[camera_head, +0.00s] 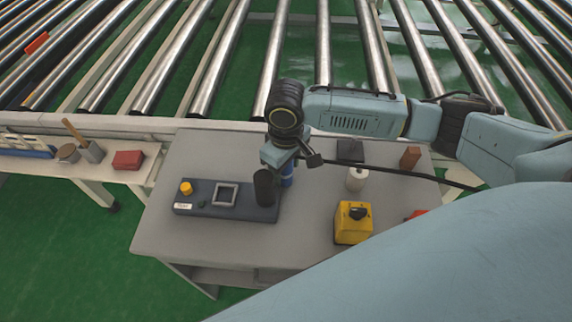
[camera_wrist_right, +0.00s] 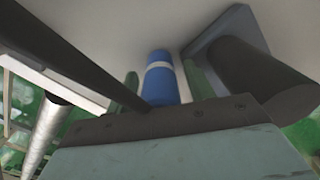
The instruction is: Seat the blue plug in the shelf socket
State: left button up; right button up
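The blue plug (camera_head: 288,173) stands on the grey table just right of the dark panel, partly hidden by my right gripper (camera_head: 285,157). In the right wrist view the blue plug (camera_wrist_right: 161,78) is a blue cylinder with a white band, its near end hidden behind the gripper's edge. My right gripper is right at the plug; its fingertips are not clear, so I cannot tell if it grips. The dark panel (camera_head: 226,211) carries a square grey frame (camera_head: 225,195) and a black cylinder (camera_head: 264,188). I cannot tell which part is the shelf socket. My left gripper is out of view.
The grey table (camera_head: 296,233) also holds a yellow box (camera_head: 353,224), a white cylinder (camera_head: 356,179), a dark block (camera_head: 350,150) and a brown block (camera_head: 410,157). A roller conveyor (camera_head: 205,60) runs behind. A side bench (camera_head: 75,167) stands at left. The table's front middle is clear.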

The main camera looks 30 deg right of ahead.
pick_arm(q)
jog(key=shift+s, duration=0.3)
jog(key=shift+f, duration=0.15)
pick_arm(e)
jog(key=shift+r, duration=0.1)
